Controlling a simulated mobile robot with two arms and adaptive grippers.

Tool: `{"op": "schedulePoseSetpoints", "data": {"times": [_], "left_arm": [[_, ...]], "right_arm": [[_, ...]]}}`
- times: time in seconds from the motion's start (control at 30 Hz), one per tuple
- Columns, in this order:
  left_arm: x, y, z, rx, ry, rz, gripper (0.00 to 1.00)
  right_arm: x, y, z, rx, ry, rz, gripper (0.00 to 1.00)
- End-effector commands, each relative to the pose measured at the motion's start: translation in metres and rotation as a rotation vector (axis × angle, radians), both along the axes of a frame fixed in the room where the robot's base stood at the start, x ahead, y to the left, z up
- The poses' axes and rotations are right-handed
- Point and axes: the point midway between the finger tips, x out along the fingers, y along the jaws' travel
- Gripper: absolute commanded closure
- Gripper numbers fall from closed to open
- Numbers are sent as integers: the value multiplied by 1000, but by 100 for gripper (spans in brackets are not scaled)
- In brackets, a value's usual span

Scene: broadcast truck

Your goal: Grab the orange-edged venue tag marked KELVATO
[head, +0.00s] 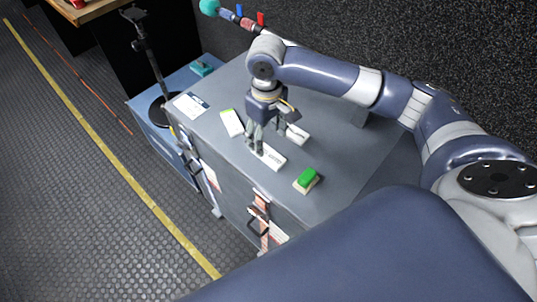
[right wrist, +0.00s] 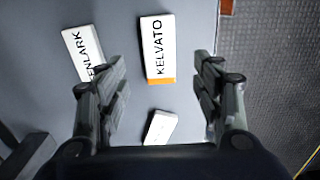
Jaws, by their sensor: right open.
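The KELVATO tag (right wrist: 157,45) is a flat white rectangle with black letters and an orange end edge, seen in the right wrist view. My left gripper is not in view.
A third white tag (head: 232,123) lies left of the gripper. A white sheet (head: 190,105) lies near the case's left edge. A green-topped block (head: 307,179) is near the front edge. A black stand (head: 152,65) rises at left.

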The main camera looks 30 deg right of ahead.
Motion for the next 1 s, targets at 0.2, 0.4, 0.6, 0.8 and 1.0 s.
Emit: {"op": "schedulePoseSetpoints", "data": {"times": [0.2, 0.4, 0.6, 0.8, 1.0], "left_arm": [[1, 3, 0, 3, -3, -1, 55], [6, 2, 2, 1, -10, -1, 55], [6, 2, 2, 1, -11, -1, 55], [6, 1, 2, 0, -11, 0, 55], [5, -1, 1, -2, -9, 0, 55]], "right_arm": [[-1, 0, -17, 0, 0, -1, 39], [-6, -2, -47, -2, 3, -1, 39], [-5, -2, -64, -1, -1, 1, 39], [-5, -2, -64, 0, -2, 1, 39], [-5, -2, -64, 0, -2, 1, 82]]}}
